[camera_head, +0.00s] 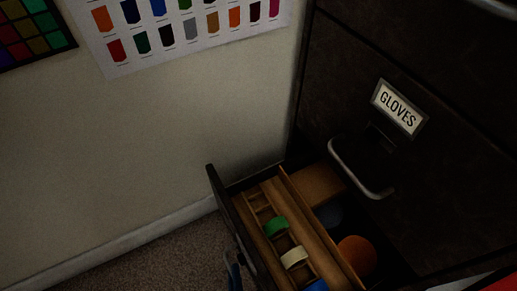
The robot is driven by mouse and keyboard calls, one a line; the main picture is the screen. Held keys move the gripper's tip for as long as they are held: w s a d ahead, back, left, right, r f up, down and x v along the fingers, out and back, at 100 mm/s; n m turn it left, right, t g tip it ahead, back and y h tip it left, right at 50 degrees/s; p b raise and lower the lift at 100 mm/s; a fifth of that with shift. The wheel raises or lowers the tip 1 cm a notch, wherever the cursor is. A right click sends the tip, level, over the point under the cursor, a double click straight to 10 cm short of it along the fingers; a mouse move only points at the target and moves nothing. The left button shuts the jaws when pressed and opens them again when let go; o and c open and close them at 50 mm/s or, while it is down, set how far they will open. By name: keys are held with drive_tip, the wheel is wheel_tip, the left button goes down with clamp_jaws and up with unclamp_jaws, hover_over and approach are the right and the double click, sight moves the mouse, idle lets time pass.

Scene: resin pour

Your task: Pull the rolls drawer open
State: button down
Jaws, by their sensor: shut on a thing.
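The rolls drawer (236,226) is the low drawer at the bottom centre, and it stands pulled out from the dark cabinet. Its inside shows a wooden rack with a green roll (275,226), a cream roll (294,257) and a blue roll (317,285) cut off by the bottom edge. My gripper (234,272) shows only as a small dark bluish part at the outer side of the drawer front. It is shut on the drawer's handle, which is mostly hidden there.
The gloves drawer above, with its label (398,107) and metal handle (361,172), is shut. An orange round thing (357,256) lies in the open drawer's right part. A wall (170,150) stands close at left, with carpet (165,258) below.

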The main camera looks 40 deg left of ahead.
drive_tip(key=shift+s+a, duration=0.3)
drive_tip(key=shift+s, duration=0.55)
drive_tip(key=shift+s+a, duration=0.3)
drive_tip(key=shift+s, duration=0.6)
drive_tip(key=shift+s+a, duration=0.3)
drive_tip(key=shift+s, duration=0.55)
drive_tip(key=c, duration=0.9)
unclamp_jaws()
drive_tip(key=p+v, duration=0.5)
drive_tip(key=v, duration=0.8)
drive_tip(key=shift+r, duration=0.1)
